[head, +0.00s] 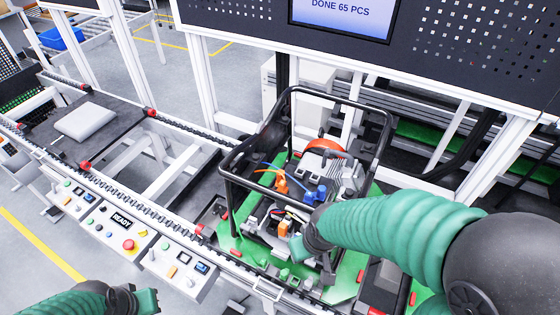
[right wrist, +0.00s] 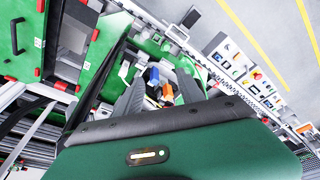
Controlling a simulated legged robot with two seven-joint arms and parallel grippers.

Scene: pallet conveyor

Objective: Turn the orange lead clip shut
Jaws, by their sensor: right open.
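The orange lead clip (head: 281,181) sits on the engine unit inside the black tube frame (head: 232,160), left of a blue clip (head: 317,194). I cannot tell how far the clip is turned. My right gripper (right wrist: 160,84) is open and empty. In the head view it (head: 297,246) is in front of the clip, nearer to me, its tips partly hidden by its wrist. My left gripper (head: 148,299) is at the bottom left, away from the unit.
The unit stands on a green pallet (head: 345,284) on the conveyor. The frame's bars rise around the clip. Control panels (head: 128,240) line the front edge. A dark board with a screen (head: 340,16) hangs above.

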